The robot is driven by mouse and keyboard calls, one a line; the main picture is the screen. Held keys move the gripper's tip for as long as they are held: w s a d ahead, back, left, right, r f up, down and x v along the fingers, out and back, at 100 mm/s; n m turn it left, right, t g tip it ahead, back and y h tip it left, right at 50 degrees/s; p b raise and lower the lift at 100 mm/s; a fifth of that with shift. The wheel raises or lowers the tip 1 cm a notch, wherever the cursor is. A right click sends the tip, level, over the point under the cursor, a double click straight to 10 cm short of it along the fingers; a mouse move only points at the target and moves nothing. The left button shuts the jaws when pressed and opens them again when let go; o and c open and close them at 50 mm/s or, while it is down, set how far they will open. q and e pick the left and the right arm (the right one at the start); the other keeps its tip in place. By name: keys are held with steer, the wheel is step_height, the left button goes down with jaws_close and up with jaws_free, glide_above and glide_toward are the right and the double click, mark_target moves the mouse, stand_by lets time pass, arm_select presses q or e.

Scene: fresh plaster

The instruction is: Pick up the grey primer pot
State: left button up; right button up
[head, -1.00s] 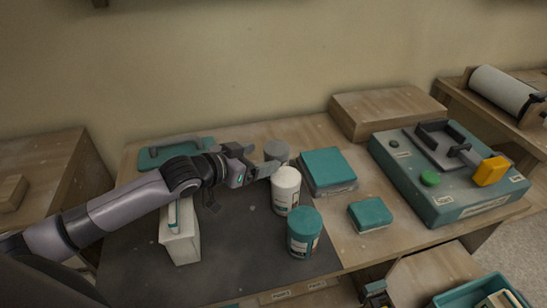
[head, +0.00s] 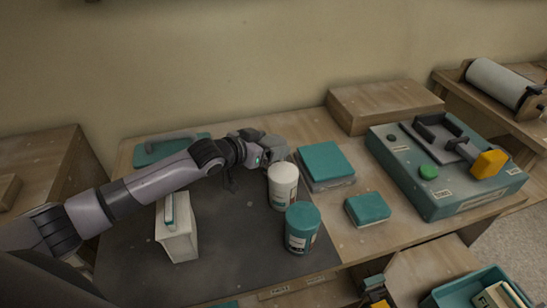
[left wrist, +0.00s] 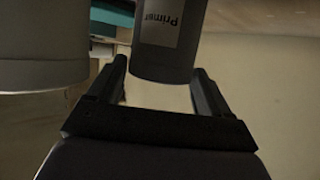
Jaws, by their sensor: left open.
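The grey primer pot (left wrist: 170,42) shows in the left wrist view with a "Primer" label. It stands between the two fingers of my left gripper (left wrist: 160,82), which is open. A gap shows beside the pot, so the jaws are not closed on it. In the head view my left gripper (head: 272,152) is at the pot, behind the white pot (head: 283,186), and covers most of the grey pot. My right gripper is not in view.
A teal-lidded pot (head: 302,228) stands in front of the white pot. A teal box (head: 324,162) and a teal sponge-like block (head: 368,210) lie to the right. A white carton (head: 177,240) stands on the dark mat (head: 120,265). The white pot is close beside my left gripper.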

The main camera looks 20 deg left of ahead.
arm_select(q)
steer(key=shift+w+d, duration=0.1)
steer(key=shift+w, duration=0.05)
steer(key=c, duration=1.2)
jaws_close()
steer(key=shift+r, duration=0.1)
